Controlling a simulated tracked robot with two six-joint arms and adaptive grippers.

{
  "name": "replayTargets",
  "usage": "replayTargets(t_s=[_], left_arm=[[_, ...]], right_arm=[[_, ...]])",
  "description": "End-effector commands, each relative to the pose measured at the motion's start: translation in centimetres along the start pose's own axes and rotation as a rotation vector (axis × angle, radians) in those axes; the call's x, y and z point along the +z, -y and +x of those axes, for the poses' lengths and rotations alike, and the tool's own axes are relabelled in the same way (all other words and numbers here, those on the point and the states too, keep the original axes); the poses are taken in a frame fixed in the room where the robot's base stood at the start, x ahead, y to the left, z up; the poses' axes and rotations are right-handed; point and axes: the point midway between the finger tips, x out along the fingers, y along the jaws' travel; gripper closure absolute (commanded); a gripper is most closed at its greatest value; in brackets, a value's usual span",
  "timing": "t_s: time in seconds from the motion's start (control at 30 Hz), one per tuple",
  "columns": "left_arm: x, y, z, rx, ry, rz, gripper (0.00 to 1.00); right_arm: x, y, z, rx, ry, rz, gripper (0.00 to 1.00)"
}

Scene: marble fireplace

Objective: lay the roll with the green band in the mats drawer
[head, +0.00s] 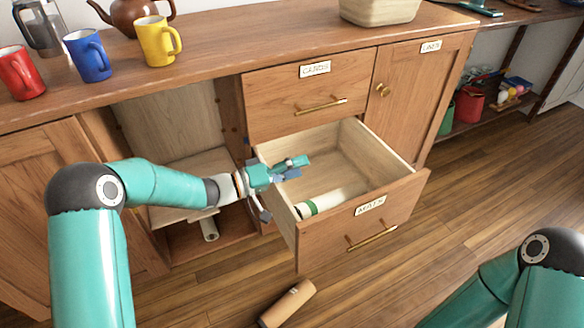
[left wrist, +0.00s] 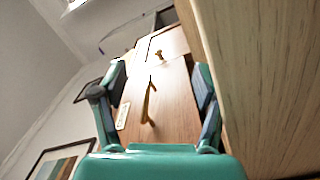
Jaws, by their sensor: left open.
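The white roll with the green band (head: 334,199) lies in the open mats drawer (head: 400,187), near its front wall. Its green-banded end is toward the left. My left gripper (head: 284,186) is open and empty over the left side of that drawer, apart from the roll. In the left wrist view my open left fingers (left wrist: 157,92) frame a wooden front with a brass handle, and no roll shows between them. My right gripper is out of view; only part of my right arm shows at the lower right.
The shut cards drawer (head: 279,99) is above the mats drawer. A tan roll (head: 288,304) lies on the floor in front. Mugs, a teapot (head: 136,13) and a basket (head: 380,10) stand on top.

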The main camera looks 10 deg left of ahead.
Motion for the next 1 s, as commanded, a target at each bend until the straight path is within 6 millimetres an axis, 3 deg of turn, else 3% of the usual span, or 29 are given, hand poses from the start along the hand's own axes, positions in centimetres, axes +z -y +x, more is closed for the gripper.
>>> replayTargets(t_s=[0.37,0.8,1.0], left_arm=[[0.2,0.8,-1.1,-0.016,0.000,-0.011,0.20],[0.4,0.6,-8.9,-0.014,0.000,-0.010,0.20],[0.2,0.3,-11.5,-0.008,0.000,-0.004,0.20]], right_arm=[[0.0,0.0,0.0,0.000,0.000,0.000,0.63],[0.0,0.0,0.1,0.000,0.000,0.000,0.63],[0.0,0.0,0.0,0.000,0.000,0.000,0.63]])
